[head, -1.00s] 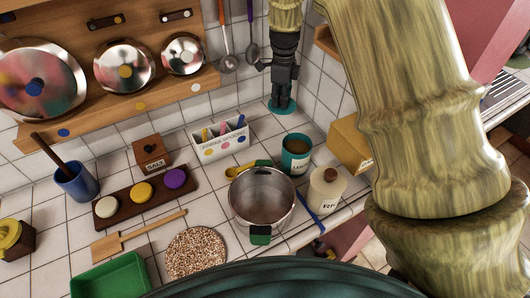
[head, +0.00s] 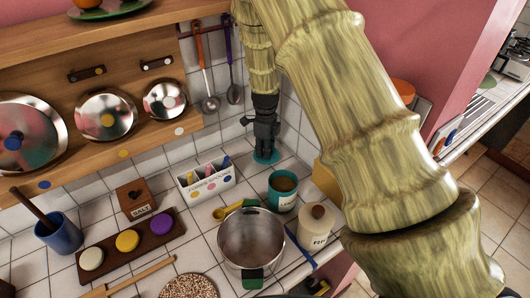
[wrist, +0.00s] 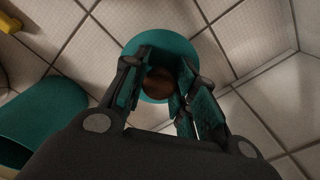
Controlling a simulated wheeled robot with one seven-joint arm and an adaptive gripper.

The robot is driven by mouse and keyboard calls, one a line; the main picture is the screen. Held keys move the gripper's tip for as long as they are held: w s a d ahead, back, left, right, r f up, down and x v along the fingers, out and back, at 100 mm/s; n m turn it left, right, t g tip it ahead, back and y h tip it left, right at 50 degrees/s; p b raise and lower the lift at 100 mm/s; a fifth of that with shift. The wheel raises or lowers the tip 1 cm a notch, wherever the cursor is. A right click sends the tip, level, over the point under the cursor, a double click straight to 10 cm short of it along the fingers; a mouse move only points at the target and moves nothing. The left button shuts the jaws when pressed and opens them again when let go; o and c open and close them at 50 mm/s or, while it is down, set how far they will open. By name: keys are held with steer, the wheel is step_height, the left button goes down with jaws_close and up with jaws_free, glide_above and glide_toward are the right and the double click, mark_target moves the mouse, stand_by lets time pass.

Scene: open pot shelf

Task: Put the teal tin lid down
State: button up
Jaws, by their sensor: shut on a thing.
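The teal tin lid (head: 265,158) is a round disc at the back corner of the tiled counter, beneath my gripper (head: 263,140). In the wrist view the lid (wrist: 135,75) shows its brown knob (wrist: 159,84) between the fingers of my gripper (wrist: 160,90), which are shut on it. The lid looks level. Whether it touches the tiles or hangs just above them I cannot tell. The open teal tin (head: 283,190) stands in front of the lid, apart from it; it also shows at the left of the wrist view (wrist: 45,115).
A white divided box (head: 207,182) stands left of the lid. A steel pot (head: 251,240), a yellow spoon (head: 227,212) and a cream jar (head: 315,225) are nearer. Ladles (head: 209,102) hang on the wall behind. Bare tiles surround the lid.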

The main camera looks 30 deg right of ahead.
step_height(320, 180, down, 3)
steer(key=shift+w+d+r+p, duration=0.1)
steer(key=shift+w+p, duration=0.05)
steer(key=shift+p, duration=0.25)
steer(key=o, duration=1)
step_height(320, 180, up, 12)
steer(key=b, duration=0.3)
